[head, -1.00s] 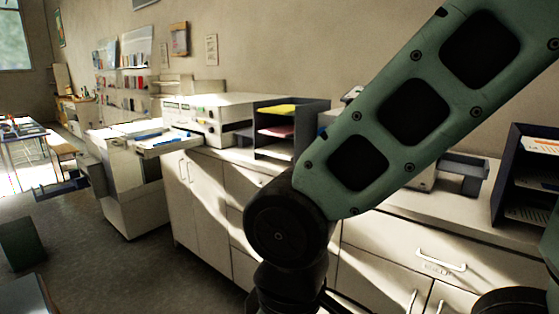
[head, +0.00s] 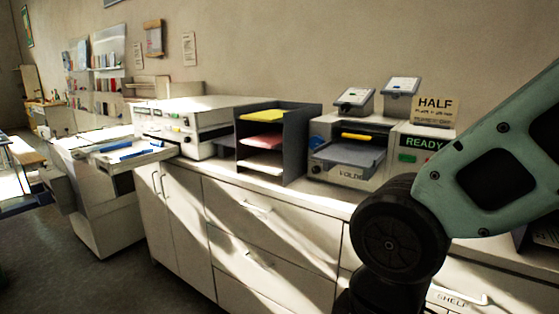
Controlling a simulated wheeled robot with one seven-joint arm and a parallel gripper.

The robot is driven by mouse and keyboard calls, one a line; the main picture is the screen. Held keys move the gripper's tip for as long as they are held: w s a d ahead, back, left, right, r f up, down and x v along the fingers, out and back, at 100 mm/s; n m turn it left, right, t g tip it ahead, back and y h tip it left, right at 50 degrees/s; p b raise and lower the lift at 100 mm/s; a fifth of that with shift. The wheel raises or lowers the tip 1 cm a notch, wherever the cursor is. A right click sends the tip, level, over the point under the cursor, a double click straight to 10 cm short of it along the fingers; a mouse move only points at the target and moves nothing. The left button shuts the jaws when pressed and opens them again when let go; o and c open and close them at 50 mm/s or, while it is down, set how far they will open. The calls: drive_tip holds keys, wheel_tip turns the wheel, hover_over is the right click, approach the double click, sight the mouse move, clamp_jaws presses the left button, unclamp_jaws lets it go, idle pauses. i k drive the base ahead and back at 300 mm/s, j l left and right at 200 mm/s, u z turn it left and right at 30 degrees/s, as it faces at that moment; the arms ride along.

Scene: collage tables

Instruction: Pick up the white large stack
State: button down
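A dark grey paper sorter (head: 297,141) stands on the counter, with a yellow stack (head: 262,115) on top, a pink stack (head: 262,142) in the middle and a white stack (head: 263,162) at the bottom. I cannot tell whether this white stack is the large one. My green arm crosses the right side of the head view and hides part of the counter. My gripper is out of the picture.
A folder machine (head: 347,152) with a grey tray stands right of the sorter, beside a "HALF" sign (head: 434,109). A white machine (head: 190,123) stands left of the sorter. White cabinets (head: 265,262) fill the front; grey floor (head: 95,275) is clear at lower left.

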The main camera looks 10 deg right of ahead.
sight(270, 162)
drive_tip(key=u, duration=0.85)
drive_tip(key=i+l+u, duration=0.45)
drive_tip(key=l+u, duration=0.15)
drive_tip(key=l, duration=0.15)
drive_tip(key=i+l+u, duration=0.25)
drive_tip(key=l, duration=0.5)
drive_tip(key=i, duration=0.1)
